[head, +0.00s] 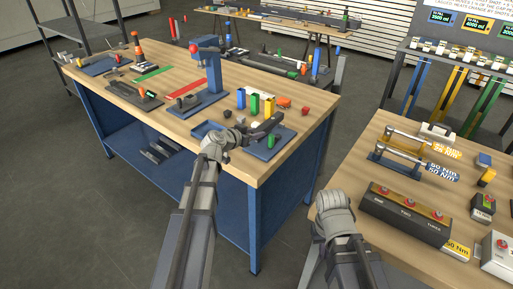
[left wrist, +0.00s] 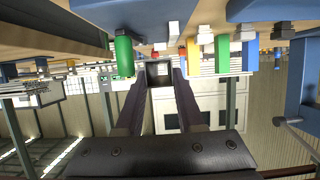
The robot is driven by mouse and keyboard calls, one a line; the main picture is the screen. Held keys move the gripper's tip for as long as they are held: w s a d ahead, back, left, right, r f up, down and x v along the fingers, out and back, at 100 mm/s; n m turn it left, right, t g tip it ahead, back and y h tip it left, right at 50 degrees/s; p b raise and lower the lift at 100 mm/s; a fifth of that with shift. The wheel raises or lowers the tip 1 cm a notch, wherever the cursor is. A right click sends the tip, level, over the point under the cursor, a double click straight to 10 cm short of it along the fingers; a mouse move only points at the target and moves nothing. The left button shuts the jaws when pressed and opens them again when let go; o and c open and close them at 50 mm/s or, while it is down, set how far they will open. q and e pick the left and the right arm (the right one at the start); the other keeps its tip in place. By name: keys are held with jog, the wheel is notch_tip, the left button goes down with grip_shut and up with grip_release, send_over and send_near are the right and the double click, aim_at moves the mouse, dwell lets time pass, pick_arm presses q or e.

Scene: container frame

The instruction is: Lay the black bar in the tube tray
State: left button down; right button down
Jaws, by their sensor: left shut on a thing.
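My left gripper (head: 272,122) reaches over the near right part of the blue-framed workbench. In the left wrist view its fingers (left wrist: 158,72) are shut on a dark, square-ended piece, seen end-on, which looks like the black bar (left wrist: 158,68). Its length is hidden. A shallow blue tray (head: 203,130) lies left of the gripper, and a blue plate (head: 262,152) with a green peg (head: 271,139) lies under it. I cannot tell for sure which is the tube tray. My right arm's end (head: 335,200) is at the lower middle; its fingers are hidden.
Yellow (head: 254,104) and blue blocks and small dark cubes stand just behind the left gripper. A blue stand (head: 213,75) rises beyond the tray. A second table (head: 400,182) at right holds a black button box (head: 403,212) and torque tools. Open floor separates the tables.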

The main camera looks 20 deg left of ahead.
aim_at(255, 149)
pick_arm(q)
jog(key=shift+f, duration=0.1)
notch_tip(255, 149, down, 4)
jog(key=b, duration=0.4)
jog(key=shift+f, duration=0.2)
jog(key=shift+f+b, duration=0.2)
jog(key=shift+b, duration=0.2)
jog(key=c, duration=0.5)
grip_release()
